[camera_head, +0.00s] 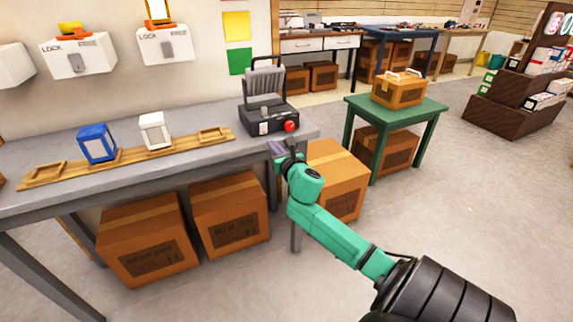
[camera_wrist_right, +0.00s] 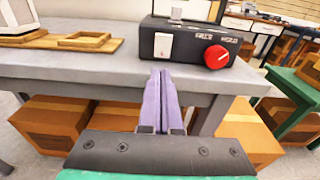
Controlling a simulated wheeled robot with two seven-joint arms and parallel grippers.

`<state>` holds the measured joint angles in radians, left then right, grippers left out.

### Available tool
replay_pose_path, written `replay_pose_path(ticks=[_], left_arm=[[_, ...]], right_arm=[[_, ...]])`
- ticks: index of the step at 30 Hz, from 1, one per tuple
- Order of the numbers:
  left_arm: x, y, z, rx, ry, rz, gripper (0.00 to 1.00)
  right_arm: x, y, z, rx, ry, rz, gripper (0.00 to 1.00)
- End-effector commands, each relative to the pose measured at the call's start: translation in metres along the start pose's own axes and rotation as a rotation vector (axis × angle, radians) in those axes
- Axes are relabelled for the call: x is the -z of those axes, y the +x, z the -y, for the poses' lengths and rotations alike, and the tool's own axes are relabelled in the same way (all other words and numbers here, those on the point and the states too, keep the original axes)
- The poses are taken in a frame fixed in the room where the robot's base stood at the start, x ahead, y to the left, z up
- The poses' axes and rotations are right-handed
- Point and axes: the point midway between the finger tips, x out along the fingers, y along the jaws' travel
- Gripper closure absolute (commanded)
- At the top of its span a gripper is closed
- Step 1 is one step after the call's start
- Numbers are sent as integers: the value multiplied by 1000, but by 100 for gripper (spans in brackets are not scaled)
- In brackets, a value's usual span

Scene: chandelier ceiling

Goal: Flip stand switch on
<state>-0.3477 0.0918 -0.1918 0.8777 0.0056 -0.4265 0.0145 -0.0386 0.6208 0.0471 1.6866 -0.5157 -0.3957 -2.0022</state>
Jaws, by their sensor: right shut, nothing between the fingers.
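The stand (camera_head: 265,105) is a black box with a grey upright frame, at the right end of the grey workbench. In the right wrist view its front (camera_wrist_right: 195,42) carries a white rocker switch (camera_wrist_right: 163,45) and a red round knob (camera_wrist_right: 216,56). I cannot tell whether the switch is on or off. My right gripper (camera_head: 281,147) is shut and empty in front of the bench edge, below the stand. In the wrist view its purple fingers (camera_wrist_right: 162,78) point toward the stand, just below the switch and apart from it. My left gripper is out of view.
The grey workbench (camera_head: 60,193) holds a wooden rack with a blue block (camera_head: 97,144) and a white block (camera_head: 155,132). Cardboard boxes (camera_head: 147,240) sit underneath. Floor at front right is clear.

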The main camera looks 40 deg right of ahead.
Motion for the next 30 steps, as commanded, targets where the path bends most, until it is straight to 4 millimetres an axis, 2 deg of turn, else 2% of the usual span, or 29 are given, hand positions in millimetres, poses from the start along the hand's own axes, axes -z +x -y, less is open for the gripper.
replay_pose_path(ticks=[5,9,12,16,30], left_arm=[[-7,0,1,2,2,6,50],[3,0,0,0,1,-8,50],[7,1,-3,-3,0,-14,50],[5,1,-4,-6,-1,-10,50],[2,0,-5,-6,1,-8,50]], right_arm=[[9,-37,0,0,1,-4,100],[15,-65,0,1,0,-4,100],[17,-79,0,0,2,-2,100],[17,-87,0,0,0,1,100],[17,-87,0,1,0,1,100]])
